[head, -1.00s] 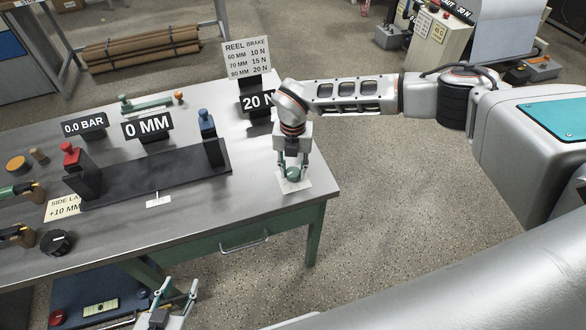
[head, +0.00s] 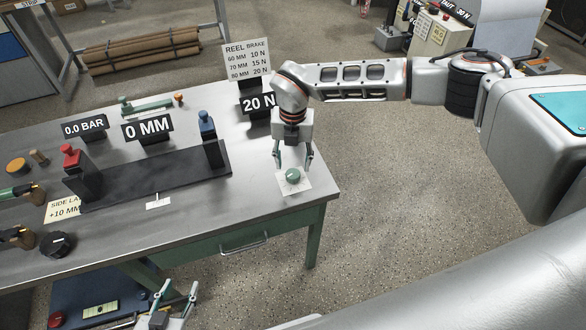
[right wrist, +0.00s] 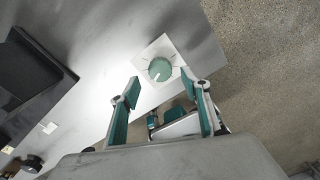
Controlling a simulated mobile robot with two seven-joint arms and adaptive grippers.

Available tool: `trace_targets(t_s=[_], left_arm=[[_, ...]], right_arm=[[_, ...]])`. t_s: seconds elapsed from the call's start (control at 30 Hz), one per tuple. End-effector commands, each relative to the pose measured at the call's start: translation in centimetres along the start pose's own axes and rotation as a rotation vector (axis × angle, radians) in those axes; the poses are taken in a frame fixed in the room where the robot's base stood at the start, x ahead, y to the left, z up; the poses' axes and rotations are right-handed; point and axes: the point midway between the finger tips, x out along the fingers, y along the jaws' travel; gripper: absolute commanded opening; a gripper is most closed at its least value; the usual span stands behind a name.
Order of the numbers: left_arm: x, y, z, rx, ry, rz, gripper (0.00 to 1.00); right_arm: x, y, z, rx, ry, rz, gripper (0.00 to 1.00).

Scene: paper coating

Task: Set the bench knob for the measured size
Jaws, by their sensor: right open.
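The bench knob is a round green knob (head: 292,175) on a white square plate near the right front corner of the bench; a pale pointer mark shows on it in the right wrist view (right wrist: 160,70). My right gripper (head: 293,163) is open and empty just above the knob, apart from it. Its fingers also show in the right wrist view (right wrist: 163,103). The display behind reads 20 N (head: 258,102). The reel brake card (head: 246,61) lists 60 mm 10 N, 70 mm 15 N and 80 mm 20 N. My left gripper (head: 176,297) is open and empty, low before the bench front.
A dark measuring bed (head: 155,175) with a red-topped post and a blue-topped post lies left of the knob. Displays read 0 MM (head: 148,128) and 0.0 BAR (head: 85,127). A black knob (head: 57,244) sits at the front left. The bench top around the green knob is clear.

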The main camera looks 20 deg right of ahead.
Motion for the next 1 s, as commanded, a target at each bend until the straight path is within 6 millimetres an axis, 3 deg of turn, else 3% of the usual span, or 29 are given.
trace_targets(t_s=[0.2, 0.4, 1.0], left_arm=[[0.0, 0.0, 0.0, -0.001, 0.001, 0.000, 0.40], [0.0, 0.0, 0.0, -0.001, 0.001, 0.000, 0.40], [0.0, 0.0, -0.1, -0.002, 0.001, 0.000, 0.40]], right_arm=[[-4.5, 0.0, 0.1, 0.000, -0.002, 0.002, 0.47], [-6.9, 0.0, 0.0, 0.001, 0.000, 0.001, 0.47], [-7.5, 0.0, 0.0, 0.001, 0.001, 0.000, 0.47]])
